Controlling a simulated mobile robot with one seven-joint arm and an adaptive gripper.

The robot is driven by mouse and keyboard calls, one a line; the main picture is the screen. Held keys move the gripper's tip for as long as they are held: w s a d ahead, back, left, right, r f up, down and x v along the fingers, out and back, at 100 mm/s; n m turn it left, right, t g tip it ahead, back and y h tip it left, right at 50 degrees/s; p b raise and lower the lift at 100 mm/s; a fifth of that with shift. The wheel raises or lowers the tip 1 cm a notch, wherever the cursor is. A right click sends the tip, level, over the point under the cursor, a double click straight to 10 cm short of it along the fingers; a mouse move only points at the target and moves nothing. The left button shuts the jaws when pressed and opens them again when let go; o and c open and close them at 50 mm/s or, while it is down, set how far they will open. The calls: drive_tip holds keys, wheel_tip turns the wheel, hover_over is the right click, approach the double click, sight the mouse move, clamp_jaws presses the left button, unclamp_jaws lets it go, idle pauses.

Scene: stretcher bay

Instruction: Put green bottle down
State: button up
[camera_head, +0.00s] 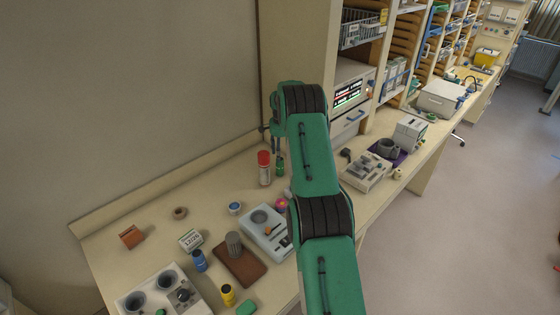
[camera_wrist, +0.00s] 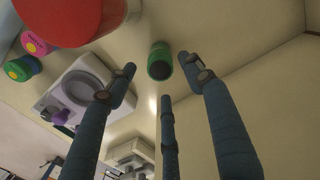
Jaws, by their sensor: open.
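The green bottle (camera_head: 280,167) stands on the beige counter, just right of a white bottle with a red cap (camera_head: 264,168). In the wrist view the green bottle (camera_wrist: 159,62) shows beyond my fingertips, with visible gaps on both sides. My gripper (camera_head: 275,143) is above the green bottle in the head view, partly hidden by my green arm. In the wrist view my gripper (camera_wrist: 157,66) has its dark fingers spread apart, with nothing held between them. The big red cap (camera_wrist: 75,15) shows close at the upper left there.
The shelf unit (camera_head: 350,75) stands close behind at right. The counter along the back wall, left of the red-capped bottle, is mostly clear.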

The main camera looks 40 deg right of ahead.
drive_tip(key=shift+r, duration=2.4)
